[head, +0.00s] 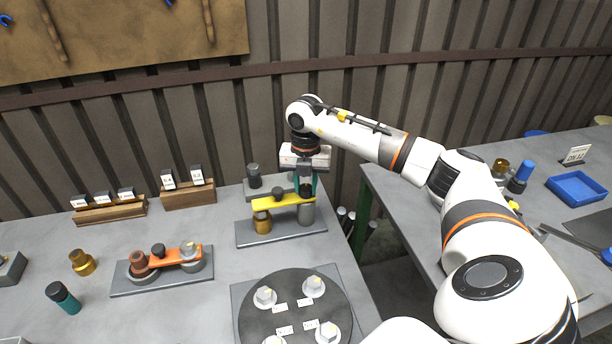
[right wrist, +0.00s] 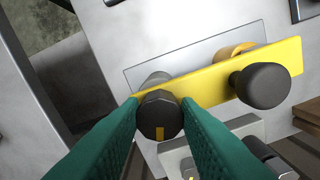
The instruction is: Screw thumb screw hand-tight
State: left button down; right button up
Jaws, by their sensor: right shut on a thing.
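The yellow bar (head: 283,202) lies across a gold post (head: 262,223) and a grey post (head: 306,214) on a grey base plate (head: 280,238). My right gripper (head: 307,190) is above the bar's right end, pointing down. In the right wrist view, its green fingers (right wrist: 161,106) are shut on a dark thumb screw (right wrist: 160,118) with a yellow mark on its head. The thumb screw sits at the end of the yellow bar (right wrist: 210,84), over the grey post. A second dark knob (right wrist: 262,86) stands on the bar near its other end. My left gripper is not in view.
A grey block with a dark knob (head: 254,174) stands behind the bar. To the left is a similar assembly with an orange bar (head: 187,257). A dark round turntable (head: 258,315) with several pale pieces lies in front. A gap separates the right table (head: 400,218).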

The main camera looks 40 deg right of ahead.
aim_at(306, 188)
jog(key=shift+r+m, duration=0.1)
jog(key=shift+m, duration=0.8)
jog(key=o, duration=1)
jog(key=shift+c, duration=0.2)
notch_tip(306, 188, up, 12)
jog(key=b, duration=0.1)
jog(key=shift+b, duration=0.35)
